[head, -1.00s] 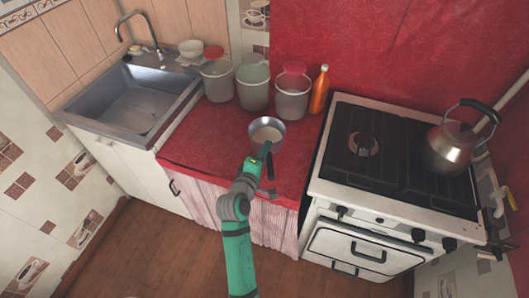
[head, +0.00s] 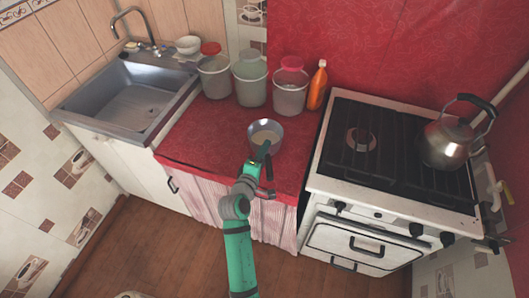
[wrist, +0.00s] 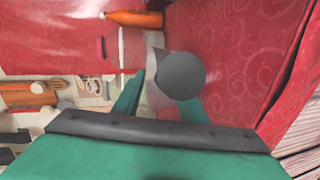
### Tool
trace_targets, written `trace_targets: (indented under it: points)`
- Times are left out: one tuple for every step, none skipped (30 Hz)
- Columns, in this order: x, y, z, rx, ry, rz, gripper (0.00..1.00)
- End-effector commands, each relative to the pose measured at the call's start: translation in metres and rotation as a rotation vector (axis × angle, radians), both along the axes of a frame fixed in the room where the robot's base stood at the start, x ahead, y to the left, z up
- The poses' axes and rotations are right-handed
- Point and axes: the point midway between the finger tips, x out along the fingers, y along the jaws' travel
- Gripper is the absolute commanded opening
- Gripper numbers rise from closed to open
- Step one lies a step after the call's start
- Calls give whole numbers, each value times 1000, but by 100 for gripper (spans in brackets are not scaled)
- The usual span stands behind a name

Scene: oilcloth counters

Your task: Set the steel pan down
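The steel pan (head: 279,130) is a small grey pan with a pale inside. In the head view it is upright over the front part of the red counter, left of the stove. Its dark handle points toward me, into my gripper (head: 266,160). In the wrist view the green fingers of my gripper (wrist: 163,98) stand on either side of a round grey part (wrist: 181,75), which seems to be the handle's end. My gripper appears shut on the handle. I cannot tell whether the pan's base touches the counter.
Several lidded buckets (head: 250,88) and an orange bottle (head: 317,88) line the back of the red counter (head: 205,130). The sink (head: 130,100) is at left. The stove (head: 390,150) with a kettle (head: 448,140) is at right. Counter left of the pan is clear.

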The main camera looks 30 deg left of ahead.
Motion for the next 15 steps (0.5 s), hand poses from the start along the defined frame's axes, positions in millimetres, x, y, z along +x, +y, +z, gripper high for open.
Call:
trace_targets:
  points:
    - [0, 0, 0, 0, 0, 0, 38]
    - [0, 0, 0, 0, 0, 0, 38]
    - [0, 0, 0, 0, 0, 0, 38]
    - [0, 0, 0, 0, 0, 0, 38]
    - [0, 0, 0, 0, 0, 0, 38]
    - [0, 0, 0, 0, 0, 0, 38]
    - [0, 0, 0, 0, 0, 0, 38]
    - [0, 0, 1, 0, 0, 0, 38]
    - [0, 0, 2, 0, -1, 0, 38]
    - [0, 0, 3, 0, -1, 1, 38]
    - [-3, 0, 3, 0, 0, 1, 38]
    - [-6, -1, 3, 0, 0, 1, 38]
    - [-10, -2, 4, 0, 0, 1, 38]
    - [-14, -3, 4, 0, 1, 2, 38]
    - [-20, -4, 6, 0, 1, 2, 38]
